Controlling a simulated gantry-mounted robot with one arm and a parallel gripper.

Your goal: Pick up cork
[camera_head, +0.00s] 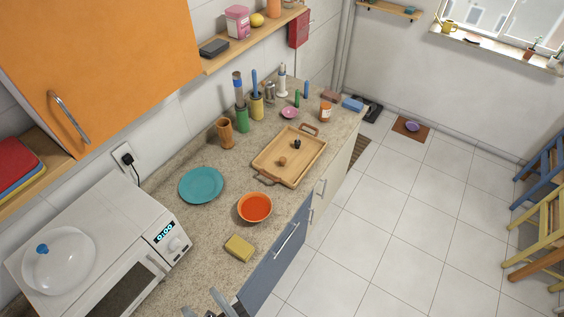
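A small brown piece that looks like the cork (282,161) sits on the wooden tray (268,174), near its middle. The tray has a handle at each end and rests on the speckled counter. A small dark object (297,143) stands on the tray behind the brown piece.
An orange bowl (255,207), a teal plate (201,185) and a yellow sponge (239,247) lie nearer on the counter. A wooden cup (225,133), utensil holders (257,107) and jar (326,112) stand behind. A microwave (110,230) is at left.

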